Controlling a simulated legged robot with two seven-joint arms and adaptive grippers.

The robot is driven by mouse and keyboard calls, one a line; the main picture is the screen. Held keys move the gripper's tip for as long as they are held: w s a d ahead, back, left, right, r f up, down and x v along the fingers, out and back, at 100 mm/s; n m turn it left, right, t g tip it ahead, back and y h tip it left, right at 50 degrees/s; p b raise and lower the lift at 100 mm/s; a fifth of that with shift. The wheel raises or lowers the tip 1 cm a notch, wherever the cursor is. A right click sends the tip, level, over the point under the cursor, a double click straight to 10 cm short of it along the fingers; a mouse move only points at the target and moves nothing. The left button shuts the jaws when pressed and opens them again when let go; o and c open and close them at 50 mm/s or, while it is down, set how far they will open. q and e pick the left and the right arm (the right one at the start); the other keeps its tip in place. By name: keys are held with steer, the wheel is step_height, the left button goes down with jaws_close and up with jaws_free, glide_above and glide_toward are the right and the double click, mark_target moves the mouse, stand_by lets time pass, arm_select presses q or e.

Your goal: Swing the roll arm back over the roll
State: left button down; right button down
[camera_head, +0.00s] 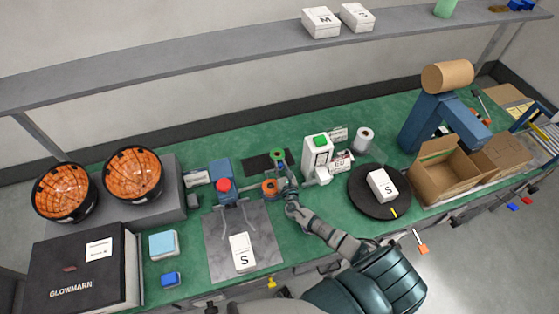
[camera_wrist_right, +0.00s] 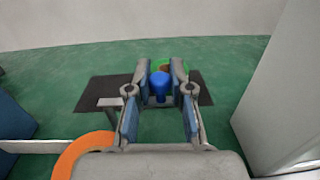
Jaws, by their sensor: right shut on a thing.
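In the head view, my right gripper (camera_head: 285,174) reaches in from the lower right, between an orange roll (camera_head: 270,188) and the white device with a green button (camera_head: 318,150). The right wrist view shows its fingers (camera_wrist_right: 160,78) on both sides of a blue knob (camera_wrist_right: 160,88), shut on it. The knob appears to belong to the roll arm, most of which is hidden. The orange roll also shows at lower left of the wrist view (camera_wrist_right: 82,155). A green roll (camera_head: 278,155) stands just beyond the fingers. My left gripper is out of view.
To the left is a blue device with a red button (camera_head: 223,185). A black turntable (camera_head: 370,206) bears a white box (camera_head: 382,185) at right. An open carton (camera_head: 440,170) stands farther right.

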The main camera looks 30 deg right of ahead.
steer(key=shift+s+a+f+m+h, duration=0.2)
steer(key=shift+m+h, duration=0.1)
steer(key=shift+h, duration=0.1)
steer(key=shift+d, duration=0.1)
steer(key=c, duration=1)
jaws_free()
steer(key=shift+d, duration=0.1)
steer(key=shift+c, duration=0.2)
steer(key=v, duration=1.2)
steer(key=shift+w+r, duration=0.1)
steer(key=shift+r, duration=0.1)
